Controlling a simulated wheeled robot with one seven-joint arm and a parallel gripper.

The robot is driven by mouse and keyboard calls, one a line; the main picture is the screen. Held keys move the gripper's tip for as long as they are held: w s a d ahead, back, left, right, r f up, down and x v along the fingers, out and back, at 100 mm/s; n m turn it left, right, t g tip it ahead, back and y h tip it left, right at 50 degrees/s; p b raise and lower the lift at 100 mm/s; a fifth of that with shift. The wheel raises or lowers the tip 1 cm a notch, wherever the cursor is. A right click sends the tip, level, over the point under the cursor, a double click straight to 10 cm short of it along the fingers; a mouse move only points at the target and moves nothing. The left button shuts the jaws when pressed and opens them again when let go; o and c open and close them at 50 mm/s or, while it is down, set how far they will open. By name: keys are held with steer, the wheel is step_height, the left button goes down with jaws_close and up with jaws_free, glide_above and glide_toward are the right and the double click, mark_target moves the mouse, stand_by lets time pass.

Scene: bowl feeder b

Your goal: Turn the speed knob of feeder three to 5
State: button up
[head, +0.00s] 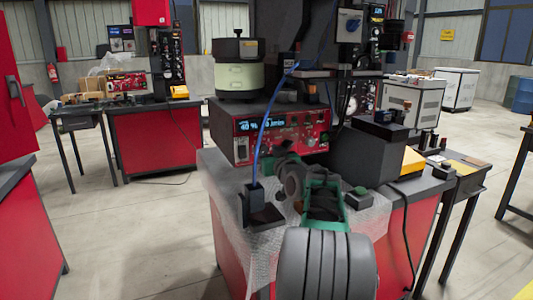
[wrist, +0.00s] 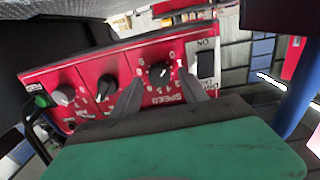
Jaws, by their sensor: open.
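The feeder's control box (head: 228,145) has a red front panel with a lit blue display, seen in the head view. In the wrist view the red panel (wrist: 60,80) appears turned and tilted, with several knobs. The black speed knob (wrist: 159,72) has printed numbers around it and the word SPEED below it. Its pointer is too small to read surely. My gripper (wrist: 160,77) is open, its two grey fingers on either side of this knob; contact is unclear. In the head view my gripper (head: 284,160) is close to the panel's lower part, its fingertips hard to see.
Beside the speed knob are a black rocker switch (wrist: 205,66) marked ON, another black knob (wrist: 107,88) and a grey knob (wrist: 63,95). A blue cable (head: 262,140) hangs left of my gripper. A dark grey box (head: 365,150) stands to the right.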

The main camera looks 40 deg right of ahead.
jaws_close()
stand_by(0.5)
